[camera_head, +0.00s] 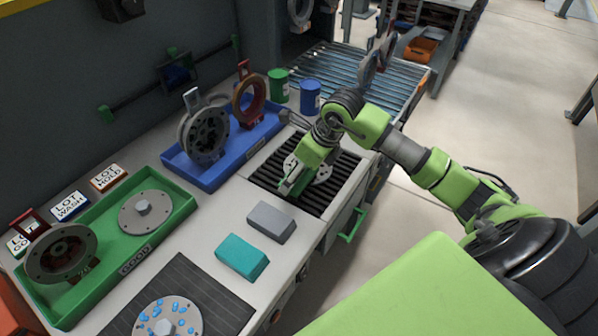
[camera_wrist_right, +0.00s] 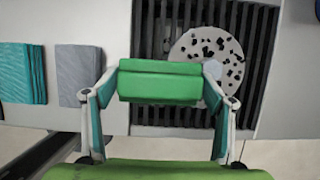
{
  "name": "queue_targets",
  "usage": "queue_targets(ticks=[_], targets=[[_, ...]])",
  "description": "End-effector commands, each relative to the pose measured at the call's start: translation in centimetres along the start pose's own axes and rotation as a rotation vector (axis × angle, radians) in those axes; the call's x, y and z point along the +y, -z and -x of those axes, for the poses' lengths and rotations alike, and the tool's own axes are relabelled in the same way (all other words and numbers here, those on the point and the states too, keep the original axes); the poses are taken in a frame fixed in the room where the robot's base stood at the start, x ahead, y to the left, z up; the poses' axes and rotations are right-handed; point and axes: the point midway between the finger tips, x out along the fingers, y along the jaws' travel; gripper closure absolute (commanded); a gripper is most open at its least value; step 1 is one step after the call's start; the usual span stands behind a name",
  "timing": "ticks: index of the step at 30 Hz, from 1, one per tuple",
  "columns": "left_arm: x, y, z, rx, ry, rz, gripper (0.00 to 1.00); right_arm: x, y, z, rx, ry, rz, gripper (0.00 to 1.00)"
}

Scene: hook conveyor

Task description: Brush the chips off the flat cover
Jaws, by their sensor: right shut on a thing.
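A flat round grey cover (camera_wrist_right: 222,46) with dark chips scattered on it lies on a black slatted grate (camera_wrist_right: 256,85). In the head view the cover (camera_head: 322,172) is partly hidden by my right gripper (camera_head: 292,188), which is over the grate. In the right wrist view my right gripper (camera_wrist_right: 158,92) is shut on a green block-shaped thing (camera_wrist_right: 158,80), perhaps the brush; no bristles show. The green block overlaps the cover's lower left edge in that view. I cannot tell whether they touch. My left gripper is not in view.
A teal block (camera_head: 242,256) and a grey block (camera_head: 271,222) lie left of the grate. Another round cover with blue chips (camera_head: 168,318) lies on a dark mat (camera_head: 208,285). A green tray (camera_head: 172,190) and a blue tray (camera_head: 215,178) hold round parts. Two cans stand behind.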

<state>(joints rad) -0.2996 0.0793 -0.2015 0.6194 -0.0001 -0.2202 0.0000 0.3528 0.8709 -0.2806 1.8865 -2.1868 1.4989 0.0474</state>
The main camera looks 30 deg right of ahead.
Motion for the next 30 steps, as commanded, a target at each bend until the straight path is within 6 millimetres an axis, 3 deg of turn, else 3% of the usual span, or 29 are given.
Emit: queue_targets(ticks=[17, 30], targets=[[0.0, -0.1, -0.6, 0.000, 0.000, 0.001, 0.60, 0.0, 0.1, -0.6, -0.001, 0.000, 0.000, 0.41], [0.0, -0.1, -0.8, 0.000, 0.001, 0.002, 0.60, 0.0, -1.9, -1.2, -0.002, 0.001, 0.000, 0.41]])
